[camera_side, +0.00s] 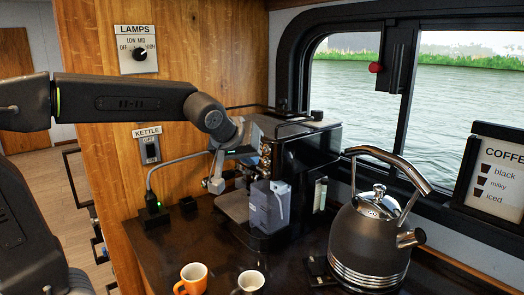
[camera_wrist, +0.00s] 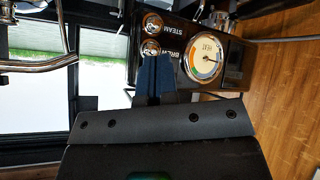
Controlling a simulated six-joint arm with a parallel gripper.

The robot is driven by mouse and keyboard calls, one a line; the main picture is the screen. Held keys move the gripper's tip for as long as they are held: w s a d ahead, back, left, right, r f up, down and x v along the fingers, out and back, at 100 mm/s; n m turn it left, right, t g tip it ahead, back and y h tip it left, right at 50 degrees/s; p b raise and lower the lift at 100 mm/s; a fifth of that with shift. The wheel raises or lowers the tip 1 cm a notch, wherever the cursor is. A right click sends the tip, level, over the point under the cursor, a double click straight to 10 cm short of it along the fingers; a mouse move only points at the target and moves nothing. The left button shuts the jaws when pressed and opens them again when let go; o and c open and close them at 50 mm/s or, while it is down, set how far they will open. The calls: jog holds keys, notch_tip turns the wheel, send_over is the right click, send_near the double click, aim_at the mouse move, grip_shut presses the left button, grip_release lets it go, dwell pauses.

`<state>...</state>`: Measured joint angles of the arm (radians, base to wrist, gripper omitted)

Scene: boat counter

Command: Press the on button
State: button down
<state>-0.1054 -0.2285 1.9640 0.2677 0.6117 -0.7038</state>
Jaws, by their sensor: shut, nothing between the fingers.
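The coffee machine (camera_side: 312,150) stands on the dark counter by the window. Its front panel fills the upper middle of the wrist view, with two round chrome buttons, the STEAM button (camera_wrist: 153,22) and the BREW button (camera_wrist: 150,47), beside a HEAT gauge (camera_wrist: 205,58). No label reading "on" is legible there. My gripper (camera_wrist: 154,66) is shut and empty, its blue fingertips overlapping the lower edge of the BREW button in the wrist view. Whether they touch the panel I cannot tell. In the side view my gripper (camera_side: 257,151) is close to the machine's front, its fingertips hard to make out.
A dark kettle (camera_side: 372,240) stands at the right. An orange cup (camera_side: 192,279) and a grey cup (camera_side: 250,282) sit at the counter's front. A clear container (camera_side: 268,205) is by the machine. A KETTLE switch (camera_side: 149,151) and LAMPS knob (camera_side: 140,54) are on the wooden wall.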

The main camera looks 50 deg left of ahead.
jog(key=shift+w, duration=0.2)
dwell(0.4)
jog(key=shift+w, duration=0.3)
jog(key=shift+w, duration=0.15)
dwell(0.4)
jog(key=shift+s, duration=0.65)
jog(key=shift+s, duration=3)
jog(key=s+d+f+m+g+h, duration=0.1)
jog(key=s+d+f+m, duration=0.2)
jog(key=s, duration=0.3)
jog(key=s+d+f+m+g+h, duration=0.2)
jog(key=s+d+f+m, duration=0.2)
jog(key=s+f, duration=0.2)
jog(key=shift+s+m, duration=0.3)
jog(key=shift+s, duration=0.35)
